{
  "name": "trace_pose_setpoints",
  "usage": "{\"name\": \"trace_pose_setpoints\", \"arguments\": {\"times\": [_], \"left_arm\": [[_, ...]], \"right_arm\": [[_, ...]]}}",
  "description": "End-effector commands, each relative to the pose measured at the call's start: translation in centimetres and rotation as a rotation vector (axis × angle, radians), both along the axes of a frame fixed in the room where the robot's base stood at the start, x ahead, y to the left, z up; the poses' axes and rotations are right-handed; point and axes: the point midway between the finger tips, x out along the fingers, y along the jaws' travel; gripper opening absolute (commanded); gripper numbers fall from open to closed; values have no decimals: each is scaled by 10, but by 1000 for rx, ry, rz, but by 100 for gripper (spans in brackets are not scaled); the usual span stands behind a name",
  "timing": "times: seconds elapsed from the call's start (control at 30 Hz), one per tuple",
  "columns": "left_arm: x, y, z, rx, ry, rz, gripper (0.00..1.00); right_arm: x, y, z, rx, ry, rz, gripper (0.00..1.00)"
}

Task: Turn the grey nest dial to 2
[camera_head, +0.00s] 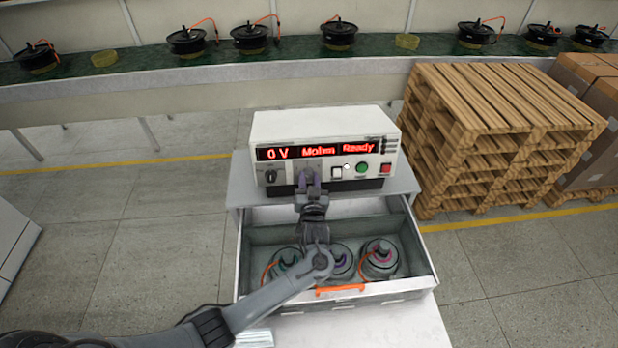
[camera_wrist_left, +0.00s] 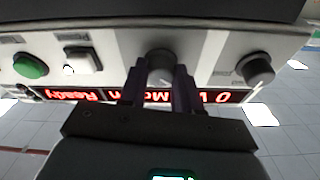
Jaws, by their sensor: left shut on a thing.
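The white tester (camera_head: 325,130) stands on a cabinet and its red display reads "0 V", "Mohm" and "Ready". A grey dial (camera_wrist_left: 160,66) is on its front panel. My left gripper (camera_head: 308,178) reaches the panel from the front and is shut on this dial, with a purple finger on each side of it in the left wrist view. In the head view the gripper largely hides the dial, and I cannot read its setting. A second dial (camera_head: 270,176) sits to its left; it also shows in the left wrist view (camera_wrist_left: 256,70). My right gripper is not in view.
A white square switch (camera_head: 336,173), a green button (camera_head: 362,168) and a red button (camera_head: 386,169) are right of the gripper. Below, an open drawer (camera_head: 425,262) holds round motor units under my arm. Wooden pallets (camera_head: 500,120) stand at right.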

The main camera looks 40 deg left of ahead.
Motion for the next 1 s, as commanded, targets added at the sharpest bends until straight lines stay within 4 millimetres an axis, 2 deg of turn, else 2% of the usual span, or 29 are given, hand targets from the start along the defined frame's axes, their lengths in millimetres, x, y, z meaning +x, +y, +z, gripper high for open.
{"name": "trace_pose_setpoints", "arguments": {"times": [0.03,0.6,1.0], "left_arm": [[-1,2,4,22,27,-5,2],[-2,3,5,380,384,-134,2],[-3,4,3,570,573,-201,2]], "right_arm": [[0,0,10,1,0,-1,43],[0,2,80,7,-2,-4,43],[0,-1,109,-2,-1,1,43]]}}
